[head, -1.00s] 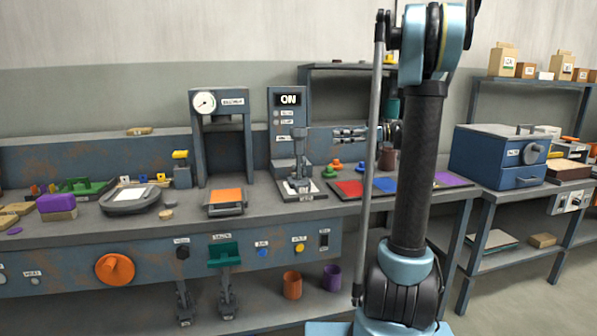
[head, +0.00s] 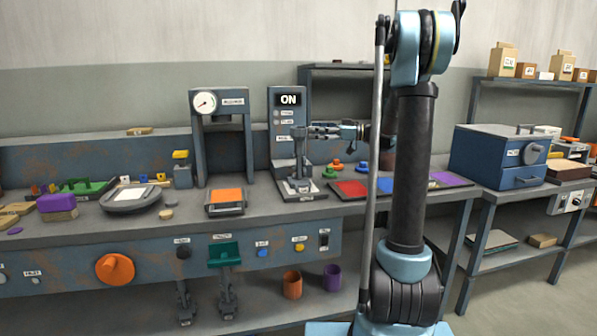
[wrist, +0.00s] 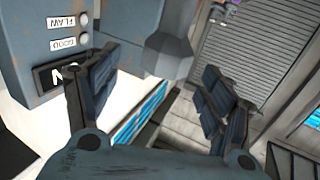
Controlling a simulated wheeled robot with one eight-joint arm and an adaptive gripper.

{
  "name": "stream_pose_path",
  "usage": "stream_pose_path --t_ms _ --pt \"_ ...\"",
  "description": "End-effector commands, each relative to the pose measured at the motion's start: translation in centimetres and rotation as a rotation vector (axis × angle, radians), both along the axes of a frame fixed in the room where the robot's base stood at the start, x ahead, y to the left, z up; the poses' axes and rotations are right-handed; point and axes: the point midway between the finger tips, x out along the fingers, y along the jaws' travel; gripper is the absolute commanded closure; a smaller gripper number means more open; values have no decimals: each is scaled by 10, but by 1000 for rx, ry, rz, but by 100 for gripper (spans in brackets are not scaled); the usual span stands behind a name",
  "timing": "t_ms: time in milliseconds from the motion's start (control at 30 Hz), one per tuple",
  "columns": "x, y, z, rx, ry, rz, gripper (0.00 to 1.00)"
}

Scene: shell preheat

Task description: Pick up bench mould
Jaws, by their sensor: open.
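My gripper (head: 305,131) is open and points left, in front of the upright grey machine (head: 287,122) with the ON display. In the wrist view my gripper (wrist: 160,68) has its fingers spread, with nothing held. A grey faceted metal part (wrist: 167,52) shows between and beyond the fingers; contact cannot be told. The machine's panel (wrist: 45,40) with FLAW and GOOD labels is at upper left there. I cannot tell for sure which thing is the bench mould. An orange-topped block (head: 226,196) sits on a grey plate under the gauge press (head: 217,140).
The bench top (head: 120,228) runs along the wall. Red, blue and purple mats (head: 352,189) lie right of the machine, with small coloured knob-like pieces (head: 337,165) behind them. A blue-grey box oven (head: 497,155) stands at right.

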Motion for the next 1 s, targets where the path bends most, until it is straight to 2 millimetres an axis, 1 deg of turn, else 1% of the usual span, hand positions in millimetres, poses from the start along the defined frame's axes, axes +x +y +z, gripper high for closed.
stream_pose_path --t_ms 33,100,267,367,567,700,967,1000 --pt "0 6 0 0 0 1 25" --pt "1 11 0 0 0 1 25" --pt "1 15 0 0 0 0 25" --pt "0 22 2 0 0 0 25" --pt "-3 48 6 0 0 3 25" --pt "0 63 6 0 0 1 25" --pt "1 66 6 0 0 -1 25" --pt "1 66 6 0 0 -1 34"
